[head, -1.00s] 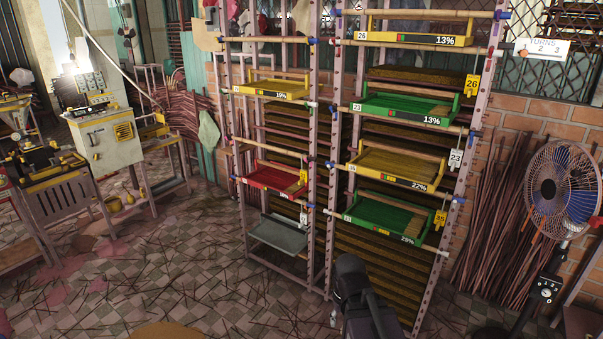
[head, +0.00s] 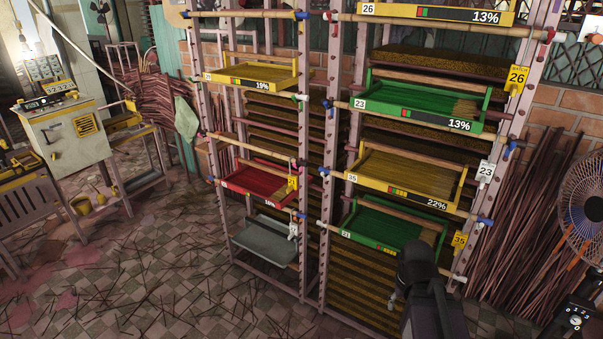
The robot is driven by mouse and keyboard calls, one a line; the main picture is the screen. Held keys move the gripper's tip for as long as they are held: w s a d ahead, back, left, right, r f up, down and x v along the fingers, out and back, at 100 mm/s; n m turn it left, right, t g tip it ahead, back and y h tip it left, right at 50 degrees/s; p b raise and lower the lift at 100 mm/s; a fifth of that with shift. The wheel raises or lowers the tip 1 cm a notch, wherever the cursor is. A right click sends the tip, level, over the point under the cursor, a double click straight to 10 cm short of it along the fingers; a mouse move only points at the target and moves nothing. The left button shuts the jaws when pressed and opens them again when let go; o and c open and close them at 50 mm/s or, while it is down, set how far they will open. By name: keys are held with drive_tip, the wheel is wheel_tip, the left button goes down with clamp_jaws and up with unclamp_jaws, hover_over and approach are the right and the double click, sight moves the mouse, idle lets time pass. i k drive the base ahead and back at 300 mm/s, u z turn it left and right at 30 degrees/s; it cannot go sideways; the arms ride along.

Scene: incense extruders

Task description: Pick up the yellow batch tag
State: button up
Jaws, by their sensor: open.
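Several yellow batch tags hang on the racks. One marked 26 (head: 517,79) is on the right post, high up. One marked 35 (head: 459,240) is on the right post, lower, beside a green tray (head: 385,228). A smaller yellow tag (head: 292,183) hangs by the red tray (head: 262,182) on the left bay; its number is too small to read. My gripper (head: 395,296) is low in front of the right bay, left of and below tag 35. It is mostly hidden by my dark arm; it is open and appears apart from every tag.
White tags, one marked 23 (head: 485,173), hang near the yellow ones. Trays and wooden rods stick out from the rack (head: 330,150). A fan (head: 585,205) and leaning sticks stand at right. The tiled floor (head: 160,270) at left is mostly open, with scattered sticks.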

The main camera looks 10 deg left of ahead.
sight(293, 179)
drive_tip(key=z, duration=0.05)
drive_tip(key=i, duration=1.25)
